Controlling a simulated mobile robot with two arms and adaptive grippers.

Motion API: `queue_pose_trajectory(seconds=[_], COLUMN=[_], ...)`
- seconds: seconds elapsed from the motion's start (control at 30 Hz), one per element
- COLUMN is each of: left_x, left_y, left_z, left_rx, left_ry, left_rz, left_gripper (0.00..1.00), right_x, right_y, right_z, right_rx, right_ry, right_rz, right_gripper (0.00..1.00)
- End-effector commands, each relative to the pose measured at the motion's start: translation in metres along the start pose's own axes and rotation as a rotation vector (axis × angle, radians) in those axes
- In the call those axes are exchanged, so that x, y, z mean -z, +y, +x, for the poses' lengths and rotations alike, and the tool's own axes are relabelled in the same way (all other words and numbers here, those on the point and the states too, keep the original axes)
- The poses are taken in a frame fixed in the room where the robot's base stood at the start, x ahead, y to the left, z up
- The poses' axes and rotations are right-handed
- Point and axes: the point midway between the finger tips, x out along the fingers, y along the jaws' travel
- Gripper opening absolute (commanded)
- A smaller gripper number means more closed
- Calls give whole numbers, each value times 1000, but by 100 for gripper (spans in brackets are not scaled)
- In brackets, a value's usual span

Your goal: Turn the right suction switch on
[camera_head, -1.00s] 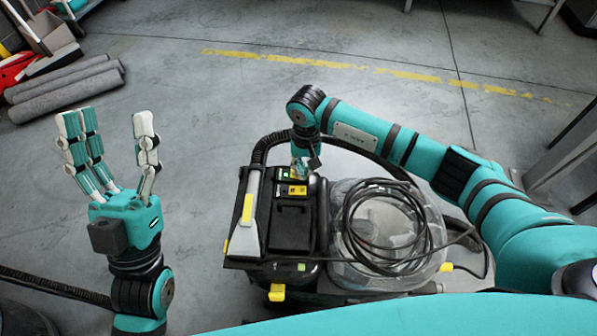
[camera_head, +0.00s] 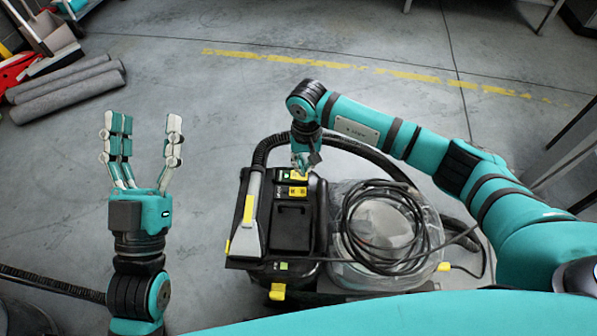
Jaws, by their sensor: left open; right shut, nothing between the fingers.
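The suction machine is a black and clear cleaner (camera_head: 292,228) on the floor in front of me. Its top panel has two yellow switches near the back edge. The rear switch (camera_head: 298,176) sits right under my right gripper, with a green light showing at its left. The front switch (camera_head: 298,191) is just nearer to me and uncovered. My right gripper (camera_head: 303,168) is shut and empty, pointing down at the rear switch; I cannot tell if it touches. My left gripper (camera_head: 145,135) is open and empty, fingers up, left of the machine.
A black cable (camera_head: 385,225) lies coiled on the clear tank. A dark hose curves behind the machine. A nozzle (camera_head: 247,225) lies along its left side. Grey rolls (camera_head: 68,90) lie at the far left. The floor behind the machine is clear.

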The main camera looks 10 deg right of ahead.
Motion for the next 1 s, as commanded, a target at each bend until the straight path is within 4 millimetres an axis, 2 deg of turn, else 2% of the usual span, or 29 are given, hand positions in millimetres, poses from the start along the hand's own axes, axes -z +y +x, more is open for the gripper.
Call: queue_pose_trajectory(seconds=[0.47, 1.0], left_x=[-37, -76], left_y=[-5, -12], left_z=[-4, -21], left_rx=[10, 24], left_ry=[-224, -472], left_rz=[9, 17], left_gripper=[61, 61], right_x=[0, 0], right_y=[0, 0], right_z=[-16, -33], right_rx=[0, 0], right_ry=[1, 0], right_rz=[-1, -1], right_gripper=[0, 0])
